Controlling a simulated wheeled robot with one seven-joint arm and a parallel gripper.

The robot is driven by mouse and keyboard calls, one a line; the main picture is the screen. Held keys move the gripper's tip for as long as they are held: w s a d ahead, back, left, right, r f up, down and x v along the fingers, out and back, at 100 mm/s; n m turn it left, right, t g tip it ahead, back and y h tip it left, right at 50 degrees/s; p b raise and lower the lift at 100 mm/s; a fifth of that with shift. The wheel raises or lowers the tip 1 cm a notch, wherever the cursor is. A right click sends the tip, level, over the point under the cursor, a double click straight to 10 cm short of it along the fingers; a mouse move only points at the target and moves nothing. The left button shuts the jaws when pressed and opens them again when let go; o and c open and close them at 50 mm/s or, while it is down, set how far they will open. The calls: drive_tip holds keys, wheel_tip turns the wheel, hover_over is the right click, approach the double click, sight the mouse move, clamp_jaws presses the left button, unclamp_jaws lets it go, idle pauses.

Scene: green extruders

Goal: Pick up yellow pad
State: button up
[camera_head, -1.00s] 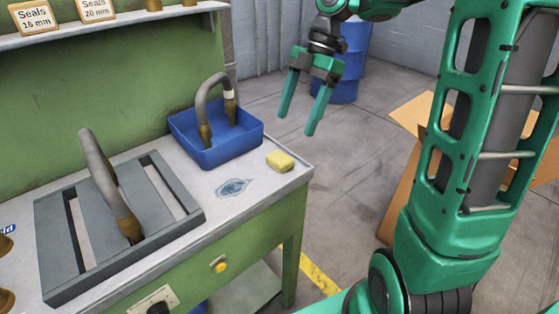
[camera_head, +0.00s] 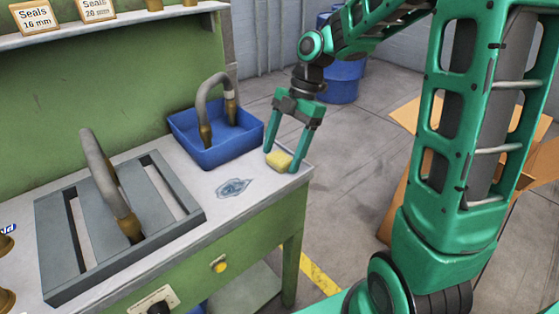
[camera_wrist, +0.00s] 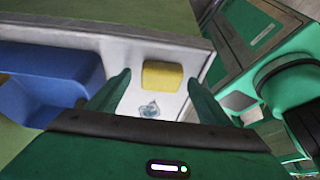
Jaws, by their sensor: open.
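The yellow pad (camera_head: 279,161) lies on the right end of the workbench top, near its corner. It also shows in the wrist view (camera_wrist: 162,75), ahead of the fingertips and between their lines. My gripper (camera_head: 282,160) is open and points down at the pad, one finger on each side of it in the head view. I cannot tell whether either finger touches the pad. In the wrist view my gripper (camera_wrist: 160,82) shows two green fingers spread apart with nothing held between them.
A blue bin (camera_head: 215,150) with a grey hose in it stands just left of the pad. A grey slatted rack (camera_head: 75,260) with another hose lies farther left. A wet-looking stain (camera_head: 233,188) marks the bench top (camera_head: 255,200). A blue barrel (camera_head: 342,82) and cardboard box (camera_head: 405,185) stand beyond.

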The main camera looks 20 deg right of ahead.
sight(279, 157)
drive_tip(key=shift+a+f, duration=0.1)
drive_tip(key=shift+f, duration=0.15)
drive_tip(key=c, duration=1.1)
drive_tip(key=shift+r, duration=0.1)
drive_tip(key=shift+c, duration=0.2)
drive_tip(key=shift+r, duration=0.5)
drive_tip(key=r, duration=0.1)
drive_tip(key=a+r, duration=0.1)
drive_tip(key=r, duration=0.1)
drive_tip(key=shift+s+r, duration=0.2)
drive_tip(key=shift+r, duration=0.1)
drive_tip(key=s+a+r, duration=0.4)
drive_tip(key=a+r, duration=0.2)
drive_tip(key=a, duration=0.3)
drive_tip(key=shift+s+a+r, duration=0.15)
drive_tip(key=shift+s+a, duration=0.15)
drive_tip(key=shift+o, duration=0.5)
